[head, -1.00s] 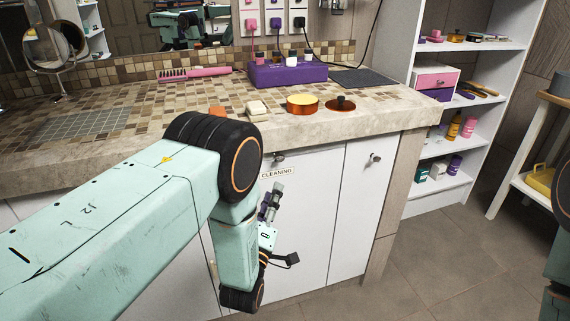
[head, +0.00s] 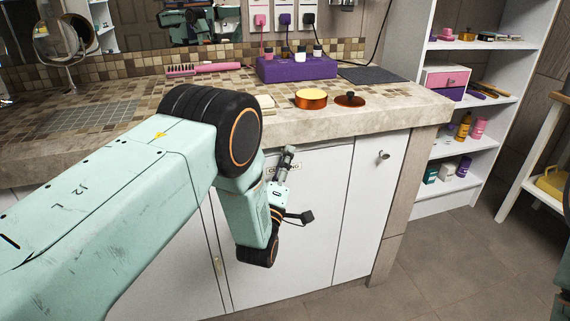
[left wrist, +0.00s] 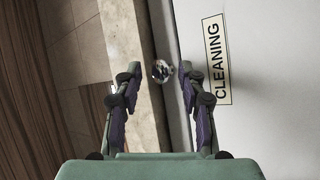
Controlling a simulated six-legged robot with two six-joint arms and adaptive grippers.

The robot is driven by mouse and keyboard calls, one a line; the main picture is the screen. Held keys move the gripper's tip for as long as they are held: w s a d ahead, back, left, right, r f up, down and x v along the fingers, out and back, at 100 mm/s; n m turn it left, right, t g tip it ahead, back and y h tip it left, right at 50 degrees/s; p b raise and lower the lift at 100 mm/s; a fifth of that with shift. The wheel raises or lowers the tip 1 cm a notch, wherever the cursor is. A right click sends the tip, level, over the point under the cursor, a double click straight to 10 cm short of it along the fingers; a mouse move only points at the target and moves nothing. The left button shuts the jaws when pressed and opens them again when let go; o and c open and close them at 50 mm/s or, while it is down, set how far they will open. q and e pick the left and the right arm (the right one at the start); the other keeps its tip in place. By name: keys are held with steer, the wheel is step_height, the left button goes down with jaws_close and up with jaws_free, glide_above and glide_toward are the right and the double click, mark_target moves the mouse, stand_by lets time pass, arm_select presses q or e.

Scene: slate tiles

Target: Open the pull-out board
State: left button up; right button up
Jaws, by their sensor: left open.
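A white front (head: 310,200) with a CLEANING label (head: 271,168) is under the stone counter; I cannot tell whether it is the pull-out board's face. The label also shows in the left wrist view (left wrist: 216,60). A shiny round knob (left wrist: 161,70) sits beside the label, close to the counter edge. My left gripper (head: 287,155) is at this front, just below the counter edge, and hides the knob in the head view. In the left wrist view its fingers (left wrist: 160,79) are open, one on each side of the knob. My right gripper is out of view.
The stone counter edge (head: 340,125) overhangs just above the gripper. An orange tin (head: 311,99) and a purple block (head: 297,68) stand on top. Another door with a knob (head: 383,155) is to the right. The floor in front is clear.

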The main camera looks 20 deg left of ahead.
arm_select(q)
steer(key=shift+c, duration=0.4)
jaws_close()
stand_by(0.4)
